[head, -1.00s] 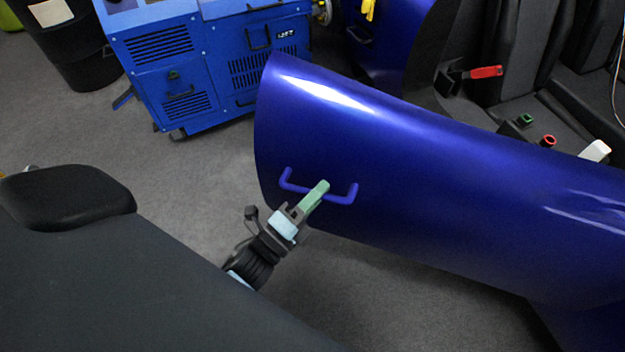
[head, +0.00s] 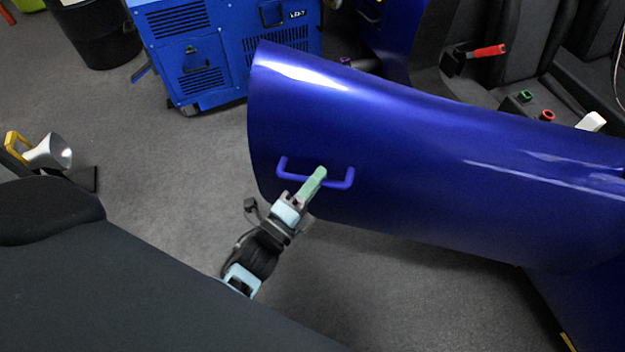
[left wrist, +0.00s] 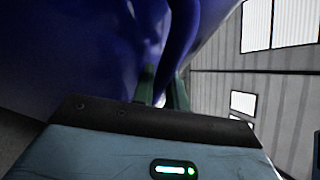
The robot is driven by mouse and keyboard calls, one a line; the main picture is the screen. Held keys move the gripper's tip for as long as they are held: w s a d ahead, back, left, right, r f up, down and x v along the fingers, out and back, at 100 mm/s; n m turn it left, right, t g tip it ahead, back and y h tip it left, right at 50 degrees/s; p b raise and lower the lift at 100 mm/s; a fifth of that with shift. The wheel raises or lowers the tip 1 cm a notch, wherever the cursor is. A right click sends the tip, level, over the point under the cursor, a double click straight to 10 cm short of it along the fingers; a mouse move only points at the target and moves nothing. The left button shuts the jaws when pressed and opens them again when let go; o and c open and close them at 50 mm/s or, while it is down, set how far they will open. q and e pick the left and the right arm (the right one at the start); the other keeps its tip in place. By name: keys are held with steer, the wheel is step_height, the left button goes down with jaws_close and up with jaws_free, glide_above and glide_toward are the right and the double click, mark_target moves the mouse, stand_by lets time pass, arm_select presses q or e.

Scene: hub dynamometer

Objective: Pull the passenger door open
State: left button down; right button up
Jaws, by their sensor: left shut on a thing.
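The blue passenger door (head: 400,150) stands swung out from the car, with the seats visible behind it. Its blue bar handle (head: 340,182) sits low near the door's free edge. My left gripper (head: 318,176) is shut on the handle, its green fingers around the bar right of its middle. In the left wrist view the handle (left wrist: 180,45) runs up from between the green fingers (left wrist: 163,90), with the blue door (left wrist: 70,50) at left. My right gripper is not in view.
A blue wheeled cabinet (head: 205,60) stands beyond the door's free edge. A black bin (head: 95,35) is at the back left. A silver cone-shaped thing (head: 50,152) lies at the left. Grey floor (head: 170,150) is open between them.

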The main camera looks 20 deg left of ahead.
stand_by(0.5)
arm_select(q)
steer(key=c, duration=1.4)
jaws_free()
steer(key=shift+c, duration=0.2)
steer(key=shift+o, duration=0.2)
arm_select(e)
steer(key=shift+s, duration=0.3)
arm_select(q)
steer(key=shift+s, duration=0.1)
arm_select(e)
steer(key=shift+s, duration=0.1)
